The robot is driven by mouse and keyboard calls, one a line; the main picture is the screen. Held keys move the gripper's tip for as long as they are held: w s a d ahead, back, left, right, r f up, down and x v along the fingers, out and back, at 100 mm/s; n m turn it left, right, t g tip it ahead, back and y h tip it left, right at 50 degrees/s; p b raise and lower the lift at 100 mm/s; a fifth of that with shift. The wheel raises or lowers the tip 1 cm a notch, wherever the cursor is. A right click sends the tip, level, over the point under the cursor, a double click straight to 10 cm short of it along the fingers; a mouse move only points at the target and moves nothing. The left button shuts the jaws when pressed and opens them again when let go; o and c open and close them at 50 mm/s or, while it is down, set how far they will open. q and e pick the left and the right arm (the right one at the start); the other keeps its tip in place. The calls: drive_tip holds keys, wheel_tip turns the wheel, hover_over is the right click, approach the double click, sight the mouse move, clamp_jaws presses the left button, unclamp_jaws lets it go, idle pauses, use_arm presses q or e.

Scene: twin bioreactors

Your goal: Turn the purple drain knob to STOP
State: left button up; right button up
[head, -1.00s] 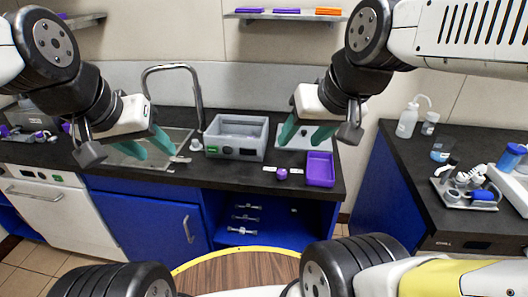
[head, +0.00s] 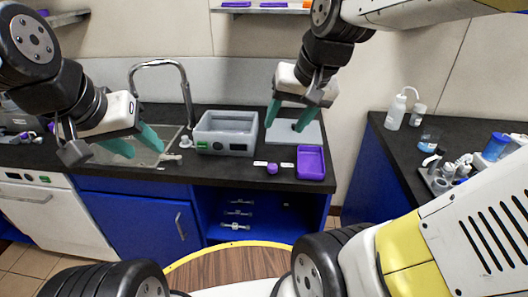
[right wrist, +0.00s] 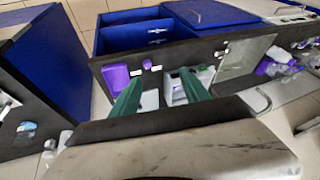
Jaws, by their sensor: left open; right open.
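The purple drain knob (head: 272,169) is on the front edge of the black counter, between two small white labels (head: 287,166); the label text is too small to read. It also shows in the right wrist view (right wrist: 147,64). My right gripper (head: 286,120) is open and empty, above the light grey plate behind the knob and apart from the knob. Its green fingers (right wrist: 160,98) show in the right wrist view. My left gripper (head: 139,147) is open and empty over the sink area at the left, far from the knob.
A grey box (head: 225,133) with a green display stands left of the knob. A purple tray (head: 311,163) sits just right of it, and a grey plate (head: 306,137) lies behind. A tall faucet (head: 186,90) rises at the sink. Bottles and a rack stand on the right counter.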

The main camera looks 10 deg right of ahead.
drive_tip(key=w+f+m+g+h, duration=0.1)
drive_tip(key=w+f+m+g, duration=0.25)
drive_tip(key=w+f, duration=0.55)
drive_tip(key=m+g+h, duration=0.1)
drive_tip(key=m, duration=0.4)
hover_over(272, 166)
wheel_tip(272, 166, down, 10)
drive_tip(key=shift+s+d+r, duration=0.1)
drive_tip(key=shift+r, duration=0.15)
drive_tip(key=shift+f+g, duration=0.25)
drive_tip(key=shift+f, duration=0.4)
wheel_tip(272, 166, down, 7)
drive_tip(key=shift+f, duration=0.1)
clamp_jaws()
